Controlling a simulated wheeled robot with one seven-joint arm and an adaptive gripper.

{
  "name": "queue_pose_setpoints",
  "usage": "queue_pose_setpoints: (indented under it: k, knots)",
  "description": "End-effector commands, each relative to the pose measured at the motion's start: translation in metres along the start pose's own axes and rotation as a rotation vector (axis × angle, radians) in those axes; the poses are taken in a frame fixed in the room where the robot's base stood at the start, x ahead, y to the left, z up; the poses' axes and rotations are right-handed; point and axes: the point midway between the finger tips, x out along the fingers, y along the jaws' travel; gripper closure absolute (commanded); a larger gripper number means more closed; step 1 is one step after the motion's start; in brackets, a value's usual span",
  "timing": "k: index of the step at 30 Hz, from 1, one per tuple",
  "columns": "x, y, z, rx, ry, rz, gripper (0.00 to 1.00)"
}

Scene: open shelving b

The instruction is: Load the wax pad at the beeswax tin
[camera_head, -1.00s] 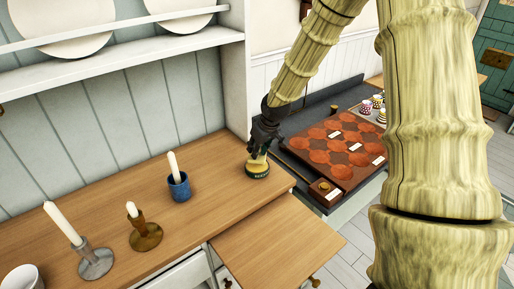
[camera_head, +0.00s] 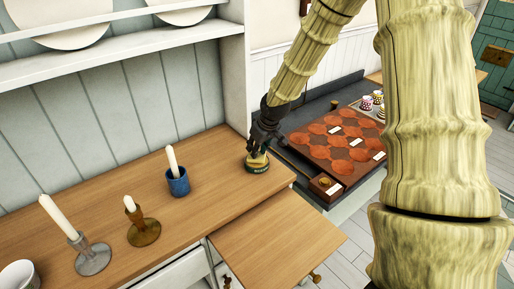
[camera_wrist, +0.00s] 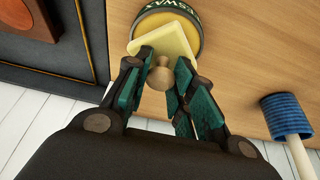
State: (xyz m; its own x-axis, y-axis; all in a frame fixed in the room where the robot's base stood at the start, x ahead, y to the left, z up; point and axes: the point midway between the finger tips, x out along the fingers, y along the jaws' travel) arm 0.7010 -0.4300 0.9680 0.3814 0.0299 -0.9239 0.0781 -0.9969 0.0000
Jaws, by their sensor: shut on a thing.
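The beeswax tin (camera_head: 257,169) is round and dark green with a lettered side, standing on the wooden counter near its right end. It also shows at the top of the wrist view (camera_wrist: 199,35). The wax pad (camera_wrist: 174,40) is a pale yellow slab with a round wooden knob (camera_wrist: 160,75). My gripper (camera_wrist: 160,66) is shut on the knob. The pad is over the tin's open top and overlaps its near rim, looking tilted; I cannot tell whether it touches the wax. In the head view my gripper (camera_head: 259,147) is right above the tin and hides part of the pad.
A blue cup with a candle (camera_head: 178,182), a brown candle holder (camera_head: 144,232) and a grey one (camera_head: 93,258) stand left on the counter. A wooden pull-out board (camera_head: 275,240) juts out in front. A red-patterned board (camera_head: 340,145) lies to the right.

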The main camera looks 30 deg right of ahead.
Motion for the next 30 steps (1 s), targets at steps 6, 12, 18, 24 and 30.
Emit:
queue_pose_setpoints:
  k: [6, 12, 18, 24, 30]
  knots:
    - [0.0014, 0.0, 0.0005, 0.0, 0.0, 0.0, 0.95]
    - [0.0031, 0.0, 0.0012, 0.0, 0.0, 0.0, 0.95]
    - [0.0048, 0.0, 0.0019, 0.0, 0.0, 0.0, 0.95]
    - [0.0065, 0.0, 0.0026, 0.0, 0.0, 0.0, 0.95]
    - [0.0081, 0.0, 0.0033, 0.0, 0.0, 0.0, 0.95]
